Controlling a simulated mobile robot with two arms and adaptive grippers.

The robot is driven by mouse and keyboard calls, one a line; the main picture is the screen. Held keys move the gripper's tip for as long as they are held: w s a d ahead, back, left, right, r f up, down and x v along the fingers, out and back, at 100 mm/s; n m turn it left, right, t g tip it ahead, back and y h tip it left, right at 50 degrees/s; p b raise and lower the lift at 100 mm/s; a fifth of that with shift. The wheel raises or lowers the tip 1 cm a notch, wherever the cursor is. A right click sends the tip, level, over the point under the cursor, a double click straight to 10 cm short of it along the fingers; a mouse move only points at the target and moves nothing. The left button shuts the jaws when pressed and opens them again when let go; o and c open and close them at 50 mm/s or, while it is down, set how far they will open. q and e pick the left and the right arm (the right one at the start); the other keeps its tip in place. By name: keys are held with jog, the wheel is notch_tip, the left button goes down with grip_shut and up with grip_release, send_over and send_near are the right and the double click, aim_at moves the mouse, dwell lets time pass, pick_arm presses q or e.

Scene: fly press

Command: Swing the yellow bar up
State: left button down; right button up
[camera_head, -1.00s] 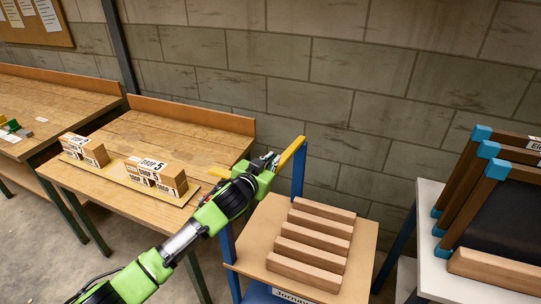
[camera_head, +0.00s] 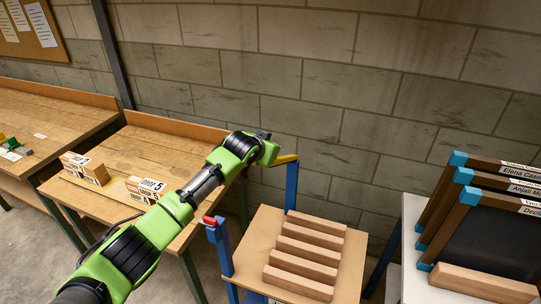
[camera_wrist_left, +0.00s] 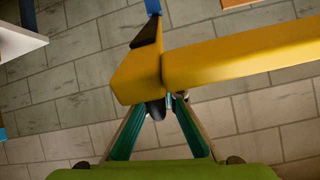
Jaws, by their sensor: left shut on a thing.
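The yellow bar (camera_head: 285,159) runs from the top of the far blue post (camera_head: 292,185) towards my left gripper (camera_head: 268,148). In the head view my gripper and wrist cover its other end. In the left wrist view the yellow bar (camera_wrist_left: 235,60) is large and crosses the upper right, with its angled end near the middle. The teal fingers of my left gripper (camera_wrist_left: 160,110) converge at its lower edge and are shut on it; the exact contact is partly hidden behind the bar. My right gripper is not in view.
The near blue post (camera_head: 220,247) has a red tip (camera_head: 209,220). Several wooden bars (camera_head: 307,250) lie on the stand's top (camera_head: 253,245). Labelled blocks (camera_head: 146,188) stand on the workbench (camera_head: 125,150) at left. Framed boards (camera_head: 490,210) stand at right. A block wall is behind.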

pick_arm(q)
jog(key=shift+w+d+r, duration=0.15)
jog(key=shift+w+r, duration=0.3)
jog(key=shift+r, duration=0.15)
jog(key=c, duration=2.2)
grip_release()
jog(key=shift+o, duration=0.2)
jog(key=shift+g, duration=0.3)
jog(key=shift+v, duration=5.95)
jog(key=shift+d+f, duration=0.1)
